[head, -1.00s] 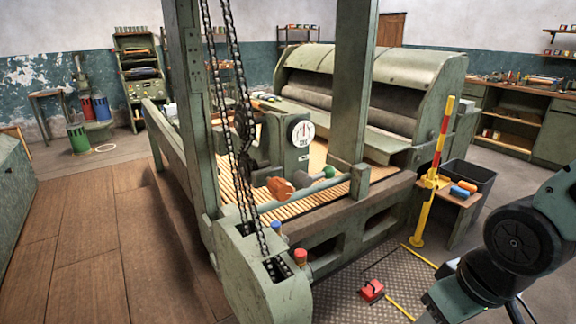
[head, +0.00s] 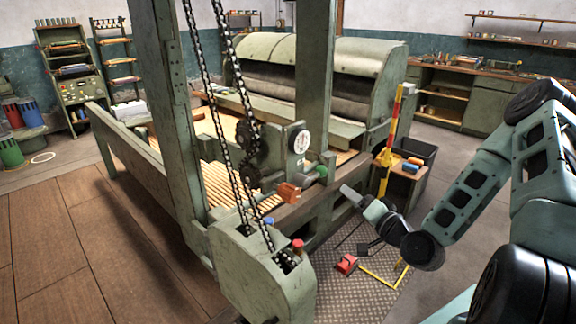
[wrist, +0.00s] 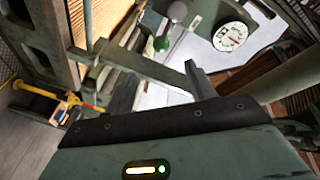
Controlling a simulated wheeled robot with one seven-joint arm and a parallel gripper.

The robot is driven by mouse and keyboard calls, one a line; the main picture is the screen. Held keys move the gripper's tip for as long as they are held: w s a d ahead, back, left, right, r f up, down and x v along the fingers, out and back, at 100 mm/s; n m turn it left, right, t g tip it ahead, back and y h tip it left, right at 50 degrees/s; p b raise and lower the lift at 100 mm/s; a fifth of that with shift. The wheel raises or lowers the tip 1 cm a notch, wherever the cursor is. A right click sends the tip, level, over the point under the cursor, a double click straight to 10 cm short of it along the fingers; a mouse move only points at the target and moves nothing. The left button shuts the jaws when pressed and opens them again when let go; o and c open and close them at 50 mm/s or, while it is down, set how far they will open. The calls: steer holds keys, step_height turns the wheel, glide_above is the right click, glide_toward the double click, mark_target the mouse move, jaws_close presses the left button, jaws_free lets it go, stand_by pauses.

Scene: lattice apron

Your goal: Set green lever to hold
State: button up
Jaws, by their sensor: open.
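The green lever shows as a round green knob (head: 321,171) at the machine's front, below the white dial and right of an orange handle (head: 289,192). In the wrist view the green knob (wrist: 162,44) is near the top centre, beside a grey knob (wrist: 177,11). Its shaft is largely hidden, and I cannot tell its setting. My gripper (head: 358,215) is open and empty, to the right of and below the green knob in the head view, apart from it. One finger (wrist: 196,82) shows in the wrist view.
The white dial (head: 301,142) is on a housing behind the levers. A yellow-and-red post (head: 390,145) and a small table stand right. A red pedal (head: 346,264) is on the floor plate.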

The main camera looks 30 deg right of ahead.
mark_target(318, 168)
steer(key=w+p, duration=0.1)
steer(key=w, duration=0.4)
steer(key=w+p, duration=0.1)
steer(key=w, duration=0.4)
steer(key=w+p, duration=0.1)
steer(key=w, duration=0.5)
steer(key=shift+w+a+r+p, duration=0.1)
steer(key=shift+a+r+p, duration=0.1)
steer(key=shift+r+p, duration=0.1)
steer(key=shift+w+f, duration=0.15)
steer(key=shift+w, duration=0.45)
jaws_close()
